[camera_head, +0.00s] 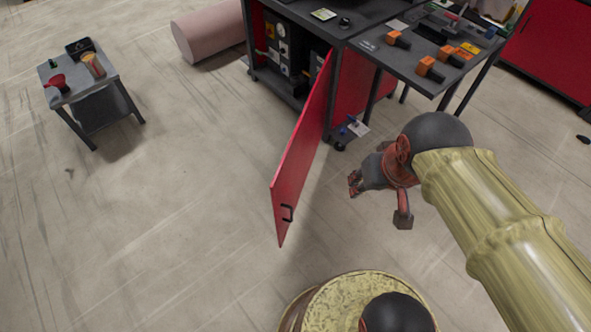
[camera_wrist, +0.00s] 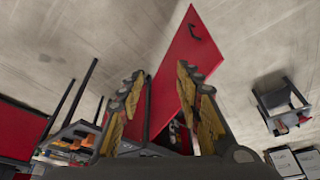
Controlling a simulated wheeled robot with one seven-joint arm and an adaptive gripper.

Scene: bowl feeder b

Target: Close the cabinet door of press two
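The red cabinet door (camera_head: 305,145) stands wide open and swings out from a dark cabinet (camera_head: 290,20) in the head view. No label naming the press is readable.
A table with orange-handled parts (camera_head: 430,68) stands right of the cabinet. A small grey side table (camera_head: 85,80) with items is at the left. A pinkish cylinder (camera_head: 208,35) lies behind. The floor left of the door is clear.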

